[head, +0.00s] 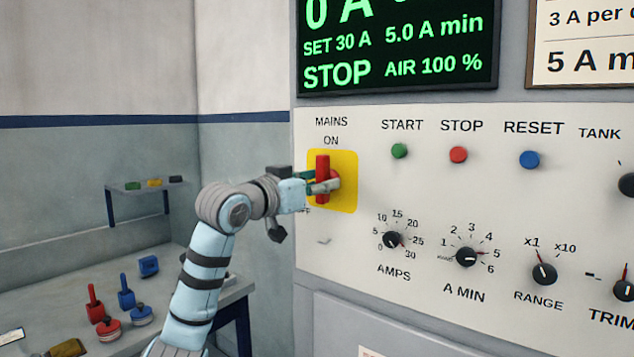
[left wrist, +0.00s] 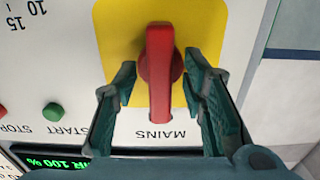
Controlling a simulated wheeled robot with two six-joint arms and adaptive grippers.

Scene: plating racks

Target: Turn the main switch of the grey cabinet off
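The main switch is a red handle (head: 322,180) on a yellow plate (head: 346,204) on the grey cabinet's white panel. The handle stands upright under the words MAINS and ON; the OFF mark at lower left is partly hidden. My left gripper (head: 322,185) is at the handle. In the left wrist view, upside down, the red handle (left wrist: 159,75) lies between the two open fingers of my left gripper (left wrist: 157,80), with a gap on each side. My right gripper is not in view.
Green (head: 399,151), red (head: 458,155) and blue (head: 529,160) buttons and several black knobs lie right of the switch. A display (head: 400,45) above reads STOP. A bench (head: 150,335) with red and blue parts stands at the left, below a small wall shelf (head: 150,187).

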